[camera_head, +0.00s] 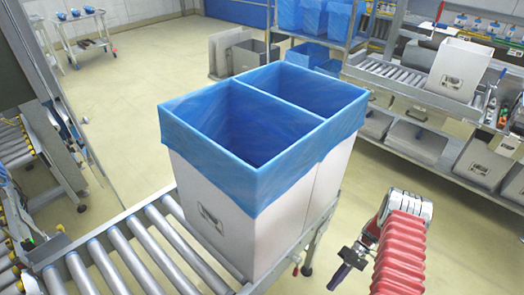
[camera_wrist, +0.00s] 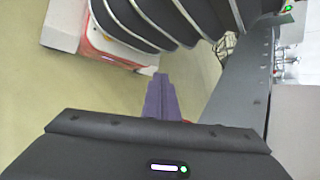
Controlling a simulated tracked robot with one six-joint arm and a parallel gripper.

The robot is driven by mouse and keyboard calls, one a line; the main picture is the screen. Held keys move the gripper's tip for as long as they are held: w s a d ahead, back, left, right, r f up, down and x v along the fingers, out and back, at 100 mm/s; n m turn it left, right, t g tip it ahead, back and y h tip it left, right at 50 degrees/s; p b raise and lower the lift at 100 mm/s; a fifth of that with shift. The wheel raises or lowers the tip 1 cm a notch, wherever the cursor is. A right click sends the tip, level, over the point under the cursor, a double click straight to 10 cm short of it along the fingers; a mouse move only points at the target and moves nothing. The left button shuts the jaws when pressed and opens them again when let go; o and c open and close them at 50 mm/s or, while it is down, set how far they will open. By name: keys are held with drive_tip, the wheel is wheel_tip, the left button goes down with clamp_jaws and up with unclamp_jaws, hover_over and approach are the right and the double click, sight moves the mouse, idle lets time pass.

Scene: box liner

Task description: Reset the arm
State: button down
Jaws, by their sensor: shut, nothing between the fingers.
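My gripper (camera_head: 339,274) is at the lower right of the head view, at the end of my red-sleeved arm. It points down and to the left, beside the roller conveyor and apart from the box. Its purple fingers (camera_wrist: 161,99) are closed together in the middle of the wrist view, with nothing between them. The white two-compartment box (camera_head: 262,228) stands upright on the conveyor. Blue liner (camera_head: 236,158) covers both compartments and folds over the rim.
The roller conveyor (camera_head: 122,260) runs along the lower left. A shelf rack (camera_head: 318,52) with blue-lined boxes stands at the back. A bench at the right carries a grey-white box (camera_head: 459,69) on rollers. The yellowish floor (camera_head: 375,168) right of the lined box is clear.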

wheel_tip(320, 180, up, 30)
drive_tip(key=w+a+m+t+h, duration=0.2)
drive_tip(key=m+t+h, duration=0.15)
drive_tip(key=h, duration=0.25)
drive_tip(key=s+a+r+t, duration=0.3)
drive_tip(key=s+r, duration=0.1)
drive_tip(key=r, duration=0.5)
drive_tip(key=s+a+r+t+h, duration=0.1)
drive_tip(key=s+a+r+t, duration=0.2)
drive_tip(key=r, duration=0.6)
drive_tip(key=s+a+r+n+t+h, duration=0.1)
drive_tip(key=s+a+r+t, duration=0.2)
drive_tip(key=s+r, duration=0.4)
wheel_tip(320, 180, up, 3)
drive_tip(key=shift+a+f, duration=0.2)
drive_tip(key=shift+a, duration=0.3)
idle(1.0)
